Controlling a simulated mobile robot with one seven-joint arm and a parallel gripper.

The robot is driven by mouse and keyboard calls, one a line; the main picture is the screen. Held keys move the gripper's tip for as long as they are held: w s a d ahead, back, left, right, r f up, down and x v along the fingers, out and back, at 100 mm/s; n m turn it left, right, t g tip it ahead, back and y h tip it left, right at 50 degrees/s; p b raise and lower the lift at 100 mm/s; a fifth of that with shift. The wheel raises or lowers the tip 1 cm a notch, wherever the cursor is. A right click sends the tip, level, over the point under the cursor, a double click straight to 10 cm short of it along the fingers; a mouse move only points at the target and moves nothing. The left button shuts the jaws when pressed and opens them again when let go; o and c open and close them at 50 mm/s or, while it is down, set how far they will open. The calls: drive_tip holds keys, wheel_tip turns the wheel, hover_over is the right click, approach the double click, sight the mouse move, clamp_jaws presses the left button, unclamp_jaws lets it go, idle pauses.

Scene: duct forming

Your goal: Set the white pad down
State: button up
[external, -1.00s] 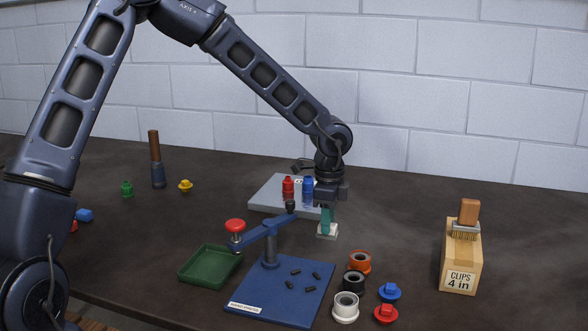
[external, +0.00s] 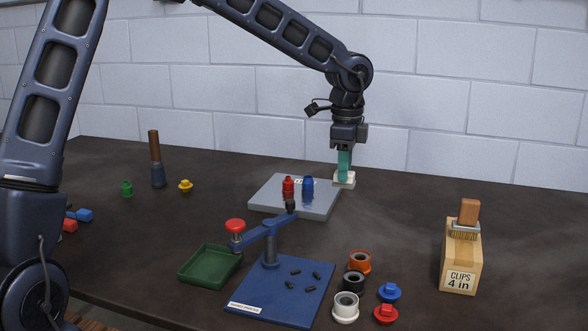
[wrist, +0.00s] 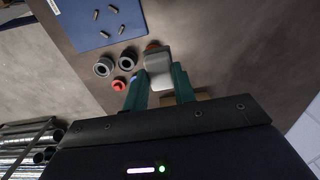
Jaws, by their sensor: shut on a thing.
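The white pad (external: 343,182) is a small pale block with a raised part. My gripper (external: 344,168) has teal fingers that point down and are shut on it. In the external view the pad appears just off the back right corner of the grey plate; its exact height above the table is hard to tell. In the wrist view the white pad (wrist: 159,68) sits between the teal fingertips, and part of it is hidden by them.
The grey plate (external: 265,198) bears a red and a blue bottle-like piece. A blue press base (external: 300,305), a green tray (external: 205,268), several rings and caps, and a clips box (external: 458,265) with a brush stand nearer. Bare table lies between plate and box.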

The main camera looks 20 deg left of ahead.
drive_tip(key=s+d, duration=0.7)
drive_tip(key=d, duration=0.4)
drive_tip(key=s+d, duration=0.8)
drive_tip(key=d, duration=0.3)
drive_tip(key=f, duration=1.9)
drive_tip(key=shift+w+d+f, duration=0.15)
drive_tip(key=shift+d+f, duration=0.05)
drive_tip(key=shift+f, duration=0.2)
drive_tip(key=o, duration=0.9)
drive_tip(key=shift+f, duration=0.1)
drive_tip(key=shift+o, duration=0.4)
wheel_tip(320, 180, up, 12)
drive_tip(key=shift+r, duration=0.2)
